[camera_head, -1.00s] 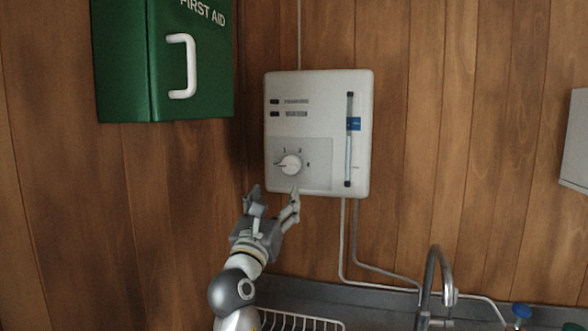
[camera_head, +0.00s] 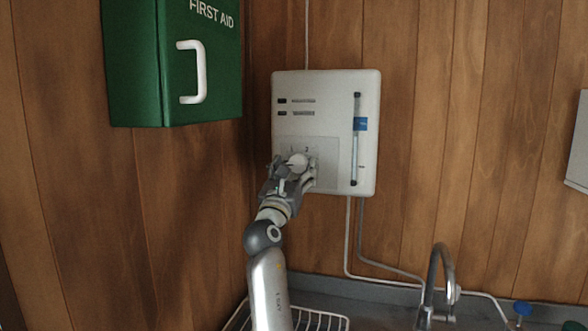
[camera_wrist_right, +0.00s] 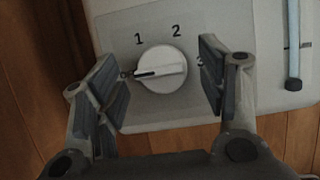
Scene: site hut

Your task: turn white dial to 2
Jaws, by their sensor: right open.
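The white dial (camera_head: 298,160) is on the lower left of a white wall unit (camera_head: 327,84). In the right wrist view the dial (camera_wrist_right: 161,69) shows whole, with a dark pointer line toward the left. The marks "1" (camera_wrist_right: 138,39) and "2" (camera_wrist_right: 176,31) are printed above it. Another mark at its right is partly hidden by a finger. My right gripper (camera_head: 292,168) is at the dial from below. In the wrist view its open fingers (camera_wrist_right: 160,81) stand on either side of the dial, with gaps showing. My left gripper is not in view.
A green first aid box (camera_head: 182,65) with a white handle hangs at the upper left. A steel tap (camera_head: 434,280) and a wire rack (camera_head: 318,318) are below. Thin pipes (camera_head: 348,240) run down from the unit.

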